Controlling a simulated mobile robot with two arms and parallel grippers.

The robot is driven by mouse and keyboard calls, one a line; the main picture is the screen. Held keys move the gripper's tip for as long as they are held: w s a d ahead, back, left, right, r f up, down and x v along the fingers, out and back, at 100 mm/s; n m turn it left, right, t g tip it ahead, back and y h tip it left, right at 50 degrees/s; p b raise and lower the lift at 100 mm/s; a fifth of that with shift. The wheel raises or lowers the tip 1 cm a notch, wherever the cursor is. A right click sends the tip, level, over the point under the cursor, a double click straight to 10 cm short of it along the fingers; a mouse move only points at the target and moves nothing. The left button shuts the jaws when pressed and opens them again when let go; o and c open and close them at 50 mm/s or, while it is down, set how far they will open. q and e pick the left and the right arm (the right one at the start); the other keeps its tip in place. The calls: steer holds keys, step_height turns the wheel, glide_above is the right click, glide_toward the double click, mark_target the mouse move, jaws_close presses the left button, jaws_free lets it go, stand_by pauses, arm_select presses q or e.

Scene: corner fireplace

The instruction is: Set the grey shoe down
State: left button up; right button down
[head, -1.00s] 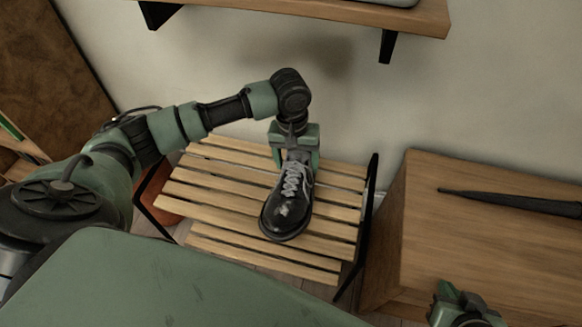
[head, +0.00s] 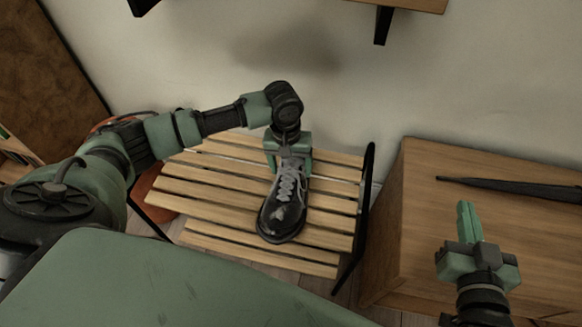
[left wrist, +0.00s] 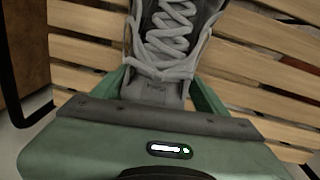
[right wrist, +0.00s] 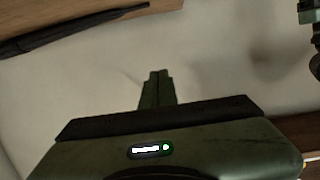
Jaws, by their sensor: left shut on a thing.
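The grey shoe (head: 284,208), dark and shiny with pale grey laces, is over the slatted wooden bench (head: 205,187) with its toe toward me. My left gripper (head: 288,163) is shut on its heel end from above, one finger on each side. In the left wrist view the laces and tongue of the shoe (left wrist: 172,40) show between the fingers. The sole is hidden, so I cannot tell whether it touches the slats. My right gripper (head: 466,222) is shut and empty over the wooden cabinet, away from the shoe; its fingers also meet in the right wrist view (right wrist: 157,88).
The wooden cabinet (head: 420,200) stands right of the bench, with a dark folded umbrella (head: 510,188) on top. A wall shelf (head: 415,4) with black brackets hangs above. The bench's black side frame (head: 366,200) rises at its right edge. Slats left of the shoe are bare.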

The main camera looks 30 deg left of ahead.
steer(key=shift+f, duration=0.1)
arm_select(q)
steer(key=o, duration=1.7)
steer(key=shift+c, duration=0.2)
steer(key=o, duration=0.4)
arm_select(e)
steer(key=shift+s+f, duration=0.1)
